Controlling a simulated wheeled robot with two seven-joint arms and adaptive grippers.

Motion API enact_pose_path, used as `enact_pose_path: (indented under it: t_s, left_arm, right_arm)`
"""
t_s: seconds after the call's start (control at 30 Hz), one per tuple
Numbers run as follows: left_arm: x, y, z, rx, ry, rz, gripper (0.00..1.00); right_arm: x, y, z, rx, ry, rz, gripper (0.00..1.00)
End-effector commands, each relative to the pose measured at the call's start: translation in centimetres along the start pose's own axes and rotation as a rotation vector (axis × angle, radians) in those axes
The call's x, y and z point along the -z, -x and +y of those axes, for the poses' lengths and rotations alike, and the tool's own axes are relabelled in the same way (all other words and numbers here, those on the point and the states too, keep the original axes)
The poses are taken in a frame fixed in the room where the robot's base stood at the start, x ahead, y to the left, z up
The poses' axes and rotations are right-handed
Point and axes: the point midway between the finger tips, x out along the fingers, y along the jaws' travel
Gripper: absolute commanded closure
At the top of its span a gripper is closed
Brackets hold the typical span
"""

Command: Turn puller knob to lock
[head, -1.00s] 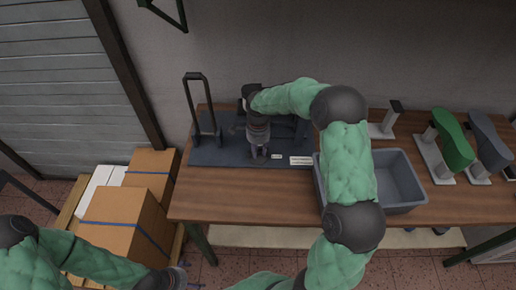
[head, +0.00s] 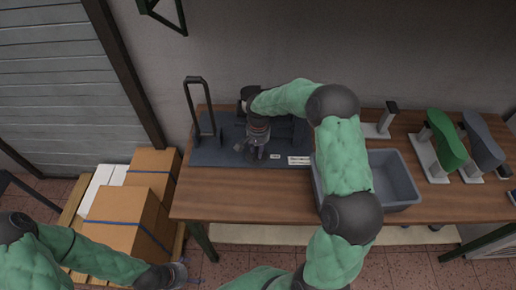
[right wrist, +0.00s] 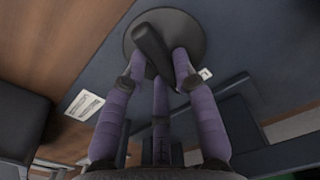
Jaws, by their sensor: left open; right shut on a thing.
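The puller knob (right wrist: 181,28) is a dark round disc with a black bar across it in the right wrist view. My right gripper (right wrist: 160,75) has its purple fingers shut around the bar, close to the disc. In the head view my right gripper (head: 257,153) points down at the dark puller base plate (head: 215,156) and hides the knob. My left gripper (head: 182,273) is open and empty, low in front of the table, away from the puller.
A tall black handle frame (head: 195,92) stands at the plate's left. A grey bin (head: 398,185) is right of the plate, partly behind my right arm. A green shoe last (head: 447,140) and a grey one (head: 483,143) stand further right. Cardboard boxes (head: 128,222) are left of the table.

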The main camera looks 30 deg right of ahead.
Motion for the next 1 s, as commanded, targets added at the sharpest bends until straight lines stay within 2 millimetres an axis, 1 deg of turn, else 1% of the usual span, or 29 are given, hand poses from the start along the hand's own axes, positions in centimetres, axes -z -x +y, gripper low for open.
enact_pose_path:
  t_s: [0.2, 0.4, 0.97, 1.0]
  left_arm:
    - [-0.02, 0.50, 0.18, 0.000, 0.000, 0.000, 0.10]
    - [-0.03, 0.69, 0.25, 0.000, 0.000, 0.000, 0.10]
    - [-0.03, 0.74, 0.27, 0.000, 0.000, 0.000, 0.10]
    - [-0.03, 0.74, 0.27, 0.000, 0.000, 0.000, 0.10]
  right_arm:
    - [0.08, 0.03, -0.01, 0.000, 0.129, 0.000, 1.00]
    - [0.13, 0.00, -0.02, 0.001, 0.199, 0.000, 1.00]
    - [0.14, -0.03, -0.03, 0.000, 0.233, 0.001, 1.00]
    - [0.14, -0.03, -0.03, 0.000, 0.233, 0.001, 0.68]
